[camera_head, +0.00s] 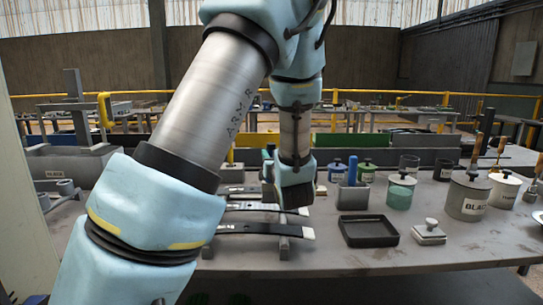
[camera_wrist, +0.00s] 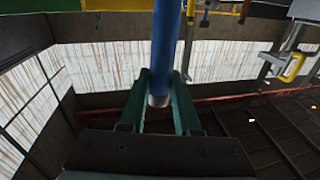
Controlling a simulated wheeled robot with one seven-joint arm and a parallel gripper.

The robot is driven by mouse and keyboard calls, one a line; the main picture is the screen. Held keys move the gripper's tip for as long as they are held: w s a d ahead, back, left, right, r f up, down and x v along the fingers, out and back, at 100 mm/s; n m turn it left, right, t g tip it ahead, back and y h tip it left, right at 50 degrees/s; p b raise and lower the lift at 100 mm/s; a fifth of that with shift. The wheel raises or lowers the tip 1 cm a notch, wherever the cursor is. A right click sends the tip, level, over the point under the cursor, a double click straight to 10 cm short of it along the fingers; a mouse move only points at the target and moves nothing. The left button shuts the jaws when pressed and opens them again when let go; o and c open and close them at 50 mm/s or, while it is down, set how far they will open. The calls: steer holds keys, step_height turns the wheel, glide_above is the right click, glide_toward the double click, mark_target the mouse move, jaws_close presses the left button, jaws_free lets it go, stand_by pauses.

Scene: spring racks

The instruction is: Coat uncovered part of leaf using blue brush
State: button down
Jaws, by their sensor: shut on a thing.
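My gripper (camera_wrist: 161,88) shows in the wrist view with its two green fingers shut on the blue brush (camera_wrist: 165,45). The blue handle runs out of the top of that view, its grey end lies between the fingers, and its bristles are not seen. In the head view my wrist hangs over the far side of the leaf rack and hides most of the gripper; a blue upright piece shows just left of it. Several leaves lie across the rack. The nearest leaf (camera_head: 255,228) is dark along most of its length with a pale right end. Farther leaves are partly hidden by my arm.
A black tray (camera_head: 369,231) and a small lidded grey block (camera_head: 429,233) stand right of the rack. A grey holder (camera_head: 352,197) with a blue handle, a green-and-white pot (camera_head: 400,191) and a grey pot marked BLACK (camera_head: 467,197) stand behind. The table's front strip is clear.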

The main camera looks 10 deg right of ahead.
steer(key=shift+f+b, duration=0.5)
steer(key=shift+f, duration=0.15)
steer(key=shift+r+b, duration=0.1)
steer(key=shift+b, duration=0.4)
steer(key=shift+s+d, duration=0.25)
steer(key=shift+d, duration=0.9)
stand_by(0.9)
